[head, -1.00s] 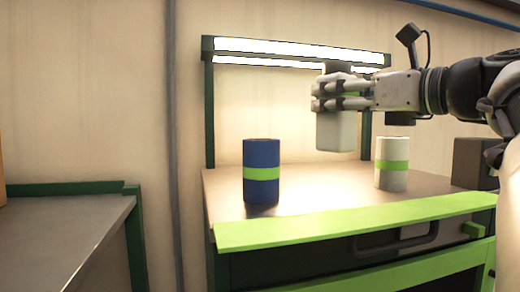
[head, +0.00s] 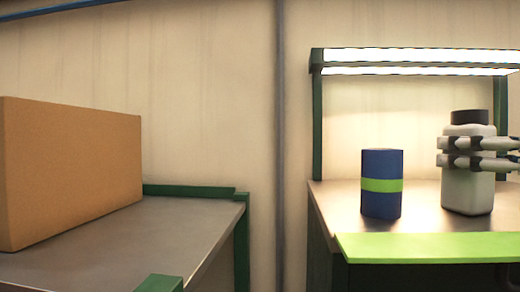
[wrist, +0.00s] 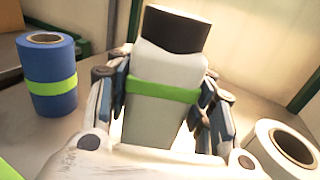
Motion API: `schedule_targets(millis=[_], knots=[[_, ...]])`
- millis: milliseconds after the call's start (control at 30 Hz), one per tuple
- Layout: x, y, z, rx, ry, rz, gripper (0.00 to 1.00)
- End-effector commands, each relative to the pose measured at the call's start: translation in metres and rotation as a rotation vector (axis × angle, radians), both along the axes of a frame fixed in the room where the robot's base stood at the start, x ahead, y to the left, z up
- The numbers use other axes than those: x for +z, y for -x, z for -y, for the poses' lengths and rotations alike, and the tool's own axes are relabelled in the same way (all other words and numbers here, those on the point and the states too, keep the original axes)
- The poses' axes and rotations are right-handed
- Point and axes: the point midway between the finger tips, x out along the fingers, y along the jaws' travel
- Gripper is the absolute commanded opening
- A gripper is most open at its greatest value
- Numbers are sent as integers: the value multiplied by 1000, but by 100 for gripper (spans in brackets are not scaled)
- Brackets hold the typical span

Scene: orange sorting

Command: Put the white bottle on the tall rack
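The white bottle (head: 468,190) has a dark cap and stands upright at the right of the head view. It also shows in the wrist view (wrist: 165,100), with a green band around it. My gripper (head: 480,152) is shut around its middle, with fingers on both sides in the wrist view (wrist: 160,105). The bottle appears in front of the lit workbench; I cannot tell whether its base touches the top. No tall rack can be clearly made out.
A blue can with a green band (head: 381,185) stands left of the bottle on the workbench (head: 335,200). A white roll (wrist: 280,150) lies right of my gripper in the wrist view. A brown box (head: 70,175) sits on the left table (head: 150,245).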

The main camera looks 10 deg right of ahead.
Motion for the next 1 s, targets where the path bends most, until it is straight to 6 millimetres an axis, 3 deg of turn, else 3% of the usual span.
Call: schedule_targets(millis=[267,667,767,1000], knots=[[1,0,0,0,1,0,68],[5,1,0,-1,2,0,68],[3,14,4,-5,2,0,68],[3,63,12,-9,2,0,68]])
